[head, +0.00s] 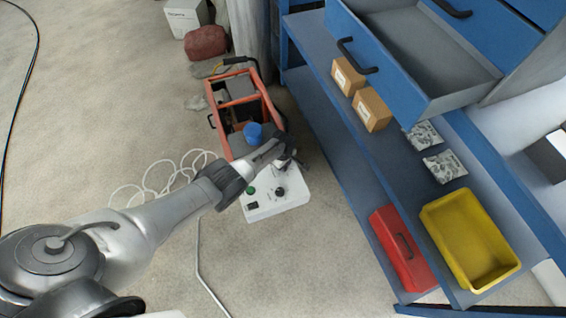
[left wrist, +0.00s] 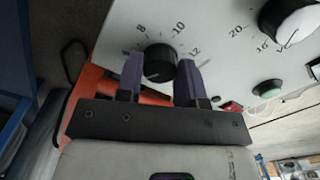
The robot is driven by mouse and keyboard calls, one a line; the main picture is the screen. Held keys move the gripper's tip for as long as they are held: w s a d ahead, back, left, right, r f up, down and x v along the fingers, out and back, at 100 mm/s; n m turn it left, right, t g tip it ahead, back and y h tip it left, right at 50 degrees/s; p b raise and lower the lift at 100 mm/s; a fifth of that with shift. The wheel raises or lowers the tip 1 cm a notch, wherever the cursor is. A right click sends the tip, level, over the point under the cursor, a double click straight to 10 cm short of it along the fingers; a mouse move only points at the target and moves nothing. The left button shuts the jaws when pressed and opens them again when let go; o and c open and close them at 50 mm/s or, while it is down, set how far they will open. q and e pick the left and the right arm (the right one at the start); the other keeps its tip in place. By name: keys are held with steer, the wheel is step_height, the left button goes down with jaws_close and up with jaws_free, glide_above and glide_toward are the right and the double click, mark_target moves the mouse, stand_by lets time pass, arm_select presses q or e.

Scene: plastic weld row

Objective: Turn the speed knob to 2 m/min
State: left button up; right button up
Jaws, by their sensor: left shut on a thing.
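In the left wrist view, the two purple fingers of my left gripper (left wrist: 160,80) stand on either side of a small black knob (left wrist: 160,62), shut on it. The marks 8, 10 and 12 show around this knob; its pointer is too dark to read. It sits on a white control panel (left wrist: 215,35). A second, larger knob (left wrist: 292,18) with marks 16 and 20 is at the upper right, apart from my fingers. In the head view, my left gripper (head: 287,160) reaches over the far end of the white panel (head: 265,212) and hides the held knob. My right gripper is not in view.
A green button (left wrist: 267,88) is near the larger knob. The panel belongs to an orange-framed machine (head: 238,100) with a blue cap (head: 253,132). A blue shelf unit (head: 335,150) with an open drawer stands close on the right. White cable loops lie left; the floor there is mostly clear.

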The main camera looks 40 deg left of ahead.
arm_select(q)
steer(key=n, duration=0.3)
steer(key=shift+n, duration=0.4)
steer(key=n, duration=0.4)
steer(key=shift+p, duration=0.35)
steer(key=n, duration=0.4)
steer(key=shift+n, duration=1.6)
steer(key=o, duration=0.9)
steer(key=shift+s, duration=0.1)
